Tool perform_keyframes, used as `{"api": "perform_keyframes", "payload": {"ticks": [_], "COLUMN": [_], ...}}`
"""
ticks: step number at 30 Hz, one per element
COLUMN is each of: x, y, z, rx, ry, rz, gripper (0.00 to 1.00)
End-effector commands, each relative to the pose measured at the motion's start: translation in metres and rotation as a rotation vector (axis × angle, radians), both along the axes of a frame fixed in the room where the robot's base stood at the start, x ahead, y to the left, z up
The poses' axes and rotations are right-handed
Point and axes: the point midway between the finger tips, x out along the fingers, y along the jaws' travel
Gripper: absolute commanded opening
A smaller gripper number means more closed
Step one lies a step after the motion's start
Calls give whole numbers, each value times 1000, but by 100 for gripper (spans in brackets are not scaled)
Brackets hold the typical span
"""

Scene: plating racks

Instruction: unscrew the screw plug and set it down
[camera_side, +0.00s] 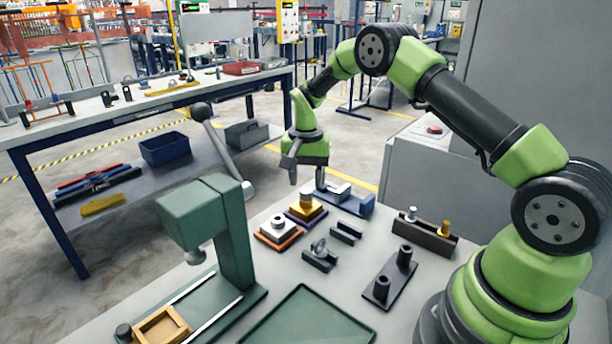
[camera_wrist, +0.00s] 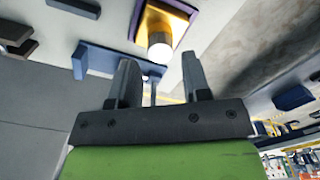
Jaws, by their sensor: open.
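A brass block with a round upright plug (camera_side: 306,198) sits on a dark purple base on the grey table. In the wrist view the same plug (camera_wrist: 160,46) shows as a bright cylinder on a gold block. A similar silver plug (camera_side: 278,221) stands on an orange-edged base to its left. I cannot tell for certain which is the screw plug. My gripper (camera_side: 305,174) is open and empty, apart from and above the brass plug. In the wrist view its two fingers (camera_wrist: 160,66) stand apart, with the brass plug beyond the gap between their tips.
A blue fixture (camera_side: 360,207) stands close right of the brass block. A brown holder (camera_side: 425,238) with two pegs and a dark two-post plate (camera_side: 390,278) lie farther right. A green press (camera_side: 235,240) stands left. A green tray (camera_side: 310,320) at the front is empty.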

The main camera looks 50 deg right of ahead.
Motion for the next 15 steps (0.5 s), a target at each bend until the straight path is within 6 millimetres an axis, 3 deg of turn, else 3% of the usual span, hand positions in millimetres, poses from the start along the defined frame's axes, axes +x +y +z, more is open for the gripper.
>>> {"api": "perform_keyframes", "payload": {"ticks": [5,15], "x": [0,1], "y": [0,0], "z": [0,0], "rx": [0,0], "ry": [0,0], "rz": [-159,-708], "gripper": [44,44]}}
